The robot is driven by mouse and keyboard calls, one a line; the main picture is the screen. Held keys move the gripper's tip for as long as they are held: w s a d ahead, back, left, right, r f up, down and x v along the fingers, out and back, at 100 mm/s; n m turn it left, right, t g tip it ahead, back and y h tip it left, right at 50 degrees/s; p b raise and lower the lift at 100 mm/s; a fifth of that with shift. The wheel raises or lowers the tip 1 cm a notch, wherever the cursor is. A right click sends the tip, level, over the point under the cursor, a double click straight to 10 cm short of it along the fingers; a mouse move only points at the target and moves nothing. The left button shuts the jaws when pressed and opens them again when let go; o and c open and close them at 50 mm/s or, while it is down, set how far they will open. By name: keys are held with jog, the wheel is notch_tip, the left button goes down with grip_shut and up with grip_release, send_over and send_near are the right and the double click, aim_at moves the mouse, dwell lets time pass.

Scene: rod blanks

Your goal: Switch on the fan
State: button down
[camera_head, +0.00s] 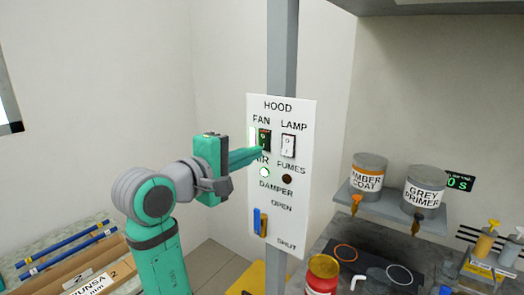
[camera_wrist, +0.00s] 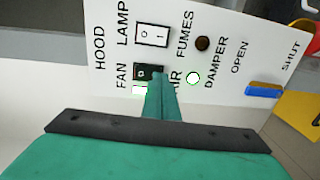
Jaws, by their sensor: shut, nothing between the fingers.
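The white hood panel (camera_head: 279,108) is upright on a grey post. Its dark fan switch (camera_head: 264,137) is under the word FAN, with a bright green-white strip beside it. The fan switch also shows in the wrist view (camera_wrist: 142,71), partly hidden by my fingers. My green gripper (camera_head: 260,152) is shut and empty. Its tip is at the lower end of the fan switch; I cannot tell whether it touches.
The white lamp switch (camera_head: 288,146) is close to the right of the fan switch. The FUMES light (camera_head: 287,179) is dark. A blue damper handle (camera_head: 257,221) sits lower on the panel. Paint cans (camera_head: 368,172) stand on a shelf at right. Rod trays (camera_head: 75,262) lie at lower left.

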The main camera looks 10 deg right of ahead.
jog(key=f+v, duration=0.2)
jog(key=v, duration=1)
jog(key=shift+a+f, duration=0.25)
jog(key=shift+a, duration=0.1)
